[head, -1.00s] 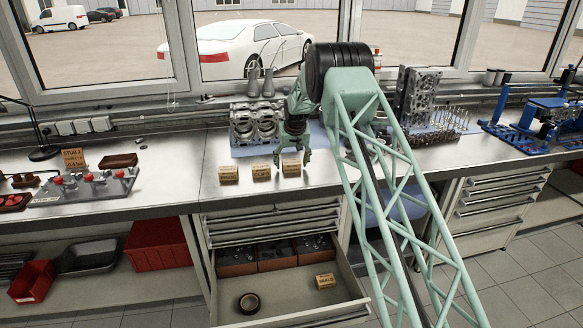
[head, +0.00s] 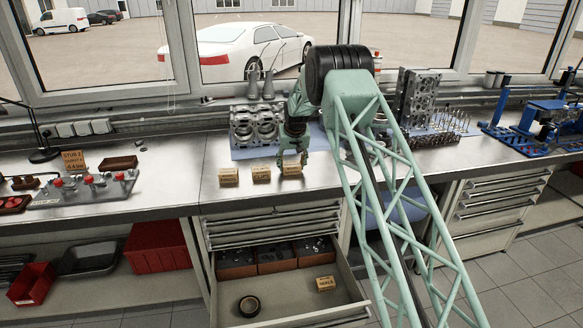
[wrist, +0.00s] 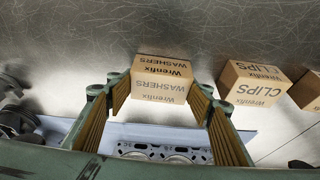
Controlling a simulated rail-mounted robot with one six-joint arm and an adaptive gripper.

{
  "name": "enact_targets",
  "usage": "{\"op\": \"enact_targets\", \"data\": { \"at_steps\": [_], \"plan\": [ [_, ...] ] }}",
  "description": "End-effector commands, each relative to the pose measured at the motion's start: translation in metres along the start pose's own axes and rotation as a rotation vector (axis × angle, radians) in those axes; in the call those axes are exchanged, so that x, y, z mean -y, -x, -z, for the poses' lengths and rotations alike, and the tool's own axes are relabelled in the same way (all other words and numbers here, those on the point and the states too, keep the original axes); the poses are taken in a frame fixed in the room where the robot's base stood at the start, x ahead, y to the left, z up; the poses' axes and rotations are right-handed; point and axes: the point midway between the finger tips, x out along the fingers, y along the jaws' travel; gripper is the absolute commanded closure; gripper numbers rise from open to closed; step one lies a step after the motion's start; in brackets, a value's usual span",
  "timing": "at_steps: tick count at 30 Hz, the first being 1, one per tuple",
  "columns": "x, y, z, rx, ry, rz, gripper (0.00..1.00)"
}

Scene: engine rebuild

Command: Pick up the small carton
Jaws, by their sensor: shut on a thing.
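Three small cartons stand in a row on the steel bench in the head view. The rightmost, the washers carton (head: 291,168), is between the fingers of my gripper (head: 291,158). In the wrist view the washers carton (wrist: 160,82) is tan, reads "Wrenfix WASHERS", and my gripper (wrist: 160,92) is shut on its sides. It appears to rest on the bench. The clips carton (wrist: 252,84) stands beside it, apart from the fingers; it is the middle carton in the head view (head: 261,175). The left carton (head: 229,177) has a label too small to read.
An open drawer (head: 330,303) below holds a seals carton (head: 326,284), a dark ring (head: 249,304) and parts bins. A cylinder head (head: 416,95) is at right. The bench left of the cartons has clear room.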

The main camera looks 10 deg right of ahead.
Motion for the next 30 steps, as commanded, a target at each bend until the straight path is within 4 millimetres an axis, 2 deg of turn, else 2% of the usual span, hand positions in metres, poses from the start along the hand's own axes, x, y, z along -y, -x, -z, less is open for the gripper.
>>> {"op": "enact_targets", "data": {
  "at_steps": [16,23,30],
  "plan": [
    [0.0,0.032,0.014,-0.001,0.0,0.0,0.63],
    [0.004,0.038,0.003,-0.001,0.0,0.0,0.63],
    [0.012,0.05,-0.019,0.0,0.001,0.0,0.63]
  ]
}}
